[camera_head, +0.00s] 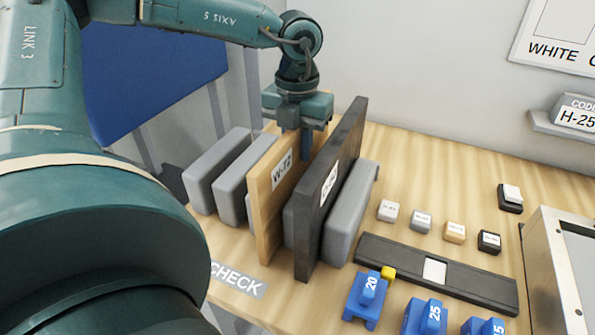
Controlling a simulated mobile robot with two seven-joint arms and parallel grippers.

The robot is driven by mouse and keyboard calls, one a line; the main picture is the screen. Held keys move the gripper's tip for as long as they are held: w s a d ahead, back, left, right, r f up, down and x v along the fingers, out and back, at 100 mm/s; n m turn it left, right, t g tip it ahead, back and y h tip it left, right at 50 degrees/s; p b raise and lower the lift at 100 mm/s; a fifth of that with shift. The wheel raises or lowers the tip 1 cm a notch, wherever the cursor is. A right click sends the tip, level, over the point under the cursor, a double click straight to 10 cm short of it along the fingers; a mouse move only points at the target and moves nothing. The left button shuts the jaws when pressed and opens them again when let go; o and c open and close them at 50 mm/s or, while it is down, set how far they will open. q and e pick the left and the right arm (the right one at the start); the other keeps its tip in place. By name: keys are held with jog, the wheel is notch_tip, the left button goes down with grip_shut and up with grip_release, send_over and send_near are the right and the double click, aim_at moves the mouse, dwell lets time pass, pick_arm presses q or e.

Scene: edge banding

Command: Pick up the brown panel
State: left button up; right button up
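The brown panel (277,190), with a label that seems to read W-72, stands upright on edge on the wooden table. A black panel (328,190) stands just to its right, with a narrow gap between them. My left gripper (303,140) points down at the far upper end of the brown panel. One finger shows beside the panel, on the side toward the black panel. The other finger is hidden, so I cannot tell whether the gripper is open or touching the panel. My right gripper is not in view.
Grey padded supports (220,175) stand left of the panels, and another (350,215) stands right of the black one. Small labelled blocks (421,222), a dark strip (436,272) and blue numbered pieces (425,317) lie to the right. The table's back right is mostly clear.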

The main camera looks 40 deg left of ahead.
pick_arm(q)
grip_shut()
dwell(1.0)
